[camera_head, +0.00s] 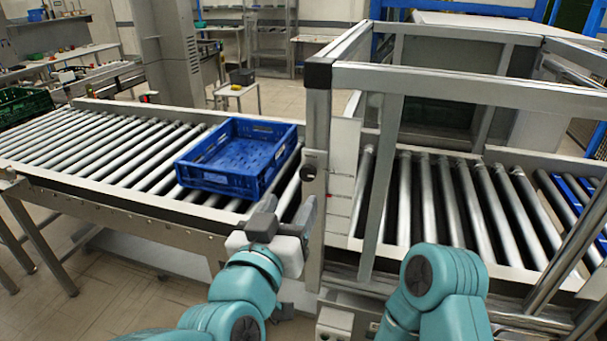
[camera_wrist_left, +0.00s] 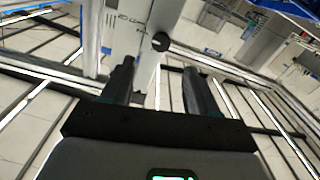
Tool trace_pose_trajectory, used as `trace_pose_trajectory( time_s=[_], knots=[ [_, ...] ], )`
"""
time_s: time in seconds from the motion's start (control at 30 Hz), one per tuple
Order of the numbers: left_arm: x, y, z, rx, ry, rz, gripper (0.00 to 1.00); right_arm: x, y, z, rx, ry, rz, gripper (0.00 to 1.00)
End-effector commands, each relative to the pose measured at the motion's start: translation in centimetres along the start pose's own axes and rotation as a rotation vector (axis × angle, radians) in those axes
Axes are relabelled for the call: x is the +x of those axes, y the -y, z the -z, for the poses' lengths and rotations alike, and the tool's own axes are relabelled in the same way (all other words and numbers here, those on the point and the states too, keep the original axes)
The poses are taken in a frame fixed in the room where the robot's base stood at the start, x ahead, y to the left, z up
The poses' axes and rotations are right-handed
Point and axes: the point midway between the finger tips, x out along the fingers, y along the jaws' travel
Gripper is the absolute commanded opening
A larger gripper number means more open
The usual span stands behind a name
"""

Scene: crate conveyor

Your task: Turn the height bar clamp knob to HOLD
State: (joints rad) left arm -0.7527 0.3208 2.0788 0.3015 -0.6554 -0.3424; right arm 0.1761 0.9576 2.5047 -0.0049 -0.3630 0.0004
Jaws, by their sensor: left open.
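The clamp knob seems to be the small dark round part (camera_head: 309,169) on the front upright post (camera_head: 317,125) of the metal frame. In the left wrist view a black round knob (camera_wrist_left: 160,41) sits on a pale metal post, just beyond the fingertips. My left gripper (camera_head: 289,207) is open, just left of the post and a little below the knob. In the left wrist view my left gripper (camera_wrist_left: 159,68) has its two fingers apart with nothing between them. The knob lies roughly midway between them, apart from both. No HOLD mark is readable. My right gripper is out of view.
A blue crate (camera_head: 238,181) stands on the left roller conveyor (camera_head: 110,147), close behind my left gripper. More rollers (camera_head: 445,200) run right of the post, inside the metal frame. A dark green crate (camera_head: 22,101) is at the far left.

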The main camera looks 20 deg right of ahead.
Motion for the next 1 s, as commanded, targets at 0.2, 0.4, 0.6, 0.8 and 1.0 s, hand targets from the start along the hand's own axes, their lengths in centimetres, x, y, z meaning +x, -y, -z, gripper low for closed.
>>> trace_pose_trajectory(
  time_s=[0.2, 0.4, 0.6, 0.8, 1.0],
  knots=[
    [5.1, 0.0, 0.2, 0.000, 0.003, 0.001, 0.59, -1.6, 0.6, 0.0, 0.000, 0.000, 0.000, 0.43],
    [7.8, 0.1, 0.1, -0.001, 0.001, 0.001, 0.59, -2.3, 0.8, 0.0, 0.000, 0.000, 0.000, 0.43],
    [8.5, 0.1, 0.0, 0.000, 0.001, 0.000, 0.59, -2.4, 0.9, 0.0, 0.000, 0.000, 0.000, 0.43],
    [8.5, 0.1, -0.1, 0.000, 0.001, 0.000, 0.56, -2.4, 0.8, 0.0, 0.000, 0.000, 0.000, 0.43],
    [8.5, 0.1, -0.1, 0.000, 0.001, 0.000, 0.03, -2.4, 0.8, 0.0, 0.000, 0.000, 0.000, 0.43]
  ],
)
